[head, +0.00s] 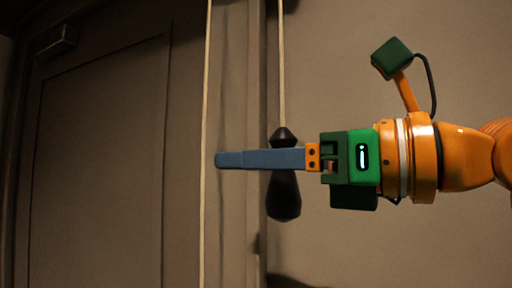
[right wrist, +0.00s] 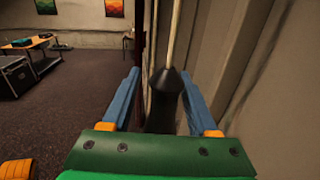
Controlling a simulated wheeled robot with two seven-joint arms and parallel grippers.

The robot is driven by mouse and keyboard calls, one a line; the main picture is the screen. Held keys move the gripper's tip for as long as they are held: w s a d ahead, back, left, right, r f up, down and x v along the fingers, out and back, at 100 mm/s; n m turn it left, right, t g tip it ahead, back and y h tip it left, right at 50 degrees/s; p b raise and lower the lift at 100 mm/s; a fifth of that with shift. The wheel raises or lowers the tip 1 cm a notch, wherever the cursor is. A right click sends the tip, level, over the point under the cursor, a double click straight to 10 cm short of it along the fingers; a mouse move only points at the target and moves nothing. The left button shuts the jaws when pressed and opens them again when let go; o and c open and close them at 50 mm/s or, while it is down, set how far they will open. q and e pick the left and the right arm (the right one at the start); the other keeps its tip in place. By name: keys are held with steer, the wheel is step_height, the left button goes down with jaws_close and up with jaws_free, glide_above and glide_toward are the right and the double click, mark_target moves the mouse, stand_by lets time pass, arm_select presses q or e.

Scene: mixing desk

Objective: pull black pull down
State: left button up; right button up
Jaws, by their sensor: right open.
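The black pull (head: 284,197) hangs upright on a pale cord in front of the wall in the head view. My right gripper (head: 222,160) comes in from the right, and its blue finger crosses in front of the pull's upper part. In the right wrist view the black pull (right wrist: 161,105) stands between the two open blue fingers (right wrist: 160,90), with the cord rising above it. The pull's lower end is hidden there by the green gripper body. I cannot tell whether a finger touches the pull. My left gripper is not in view.
A second pale cord (head: 206,120) hangs to the left of the pull. A dark door (head: 100,160) with a handle (head: 56,42) fills the left side. The wrist view shows a table (right wrist: 28,44), a black case (right wrist: 17,77) and open floor (right wrist: 75,80).

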steer(key=shift+w+f, duration=0.1)
steer(key=shift+w, duration=0.2)
steer(key=shift+s+d, duration=0.1)
steer(key=shift+s, duration=0.05)
jaws_close()
stand_by(1.0)
